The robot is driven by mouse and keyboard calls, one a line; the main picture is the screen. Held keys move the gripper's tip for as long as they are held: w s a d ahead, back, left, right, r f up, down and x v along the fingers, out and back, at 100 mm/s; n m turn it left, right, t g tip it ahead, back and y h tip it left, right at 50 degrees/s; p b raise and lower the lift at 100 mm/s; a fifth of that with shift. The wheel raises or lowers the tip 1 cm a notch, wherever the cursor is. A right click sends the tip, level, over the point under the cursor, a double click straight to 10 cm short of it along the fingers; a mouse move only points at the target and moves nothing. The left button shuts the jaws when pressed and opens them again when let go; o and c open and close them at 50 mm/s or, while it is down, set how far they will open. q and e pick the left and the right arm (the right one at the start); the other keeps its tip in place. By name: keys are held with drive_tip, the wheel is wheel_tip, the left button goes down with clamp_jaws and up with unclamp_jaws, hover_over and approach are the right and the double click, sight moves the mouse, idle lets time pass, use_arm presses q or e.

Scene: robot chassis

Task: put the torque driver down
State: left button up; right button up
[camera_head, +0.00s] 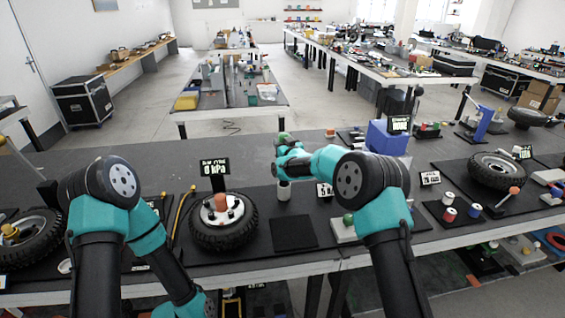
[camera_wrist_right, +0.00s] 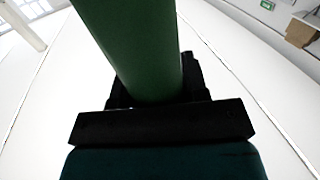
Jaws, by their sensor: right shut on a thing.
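My right gripper (camera_head: 284,152) is above the workbench near the middle of the head view, largely hidden by its own wrist. It is shut on a green cylindrical handle (camera_wrist_right: 130,45), which I take to be the torque driver; its green top also shows in the head view (camera_head: 284,138). In the right wrist view the handle rises from between the dark jaws. The driver's lower part is hidden. A small pale cylinder (camera_head: 284,190) is on the bench below the gripper; I cannot tell whether the driver touches it. My left arm reaches down at lower left, its gripper out of view.
A wheel (camera_head: 223,236) with a "0 kPa" display (camera_head: 214,169) is left of a bare black square mat (camera_head: 294,233). A blue block (camera_head: 387,138) and a white block with a green ball (camera_head: 347,220) are near my right arm. Another wheel (camera_head: 497,171) lies farther right.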

drive_tip(key=shift+f, duration=0.8)
drive_tip(key=shift+f, duration=1.95)
drive_tip(key=o, duration=1)
drive_tip(key=shift+f, duration=0.15)
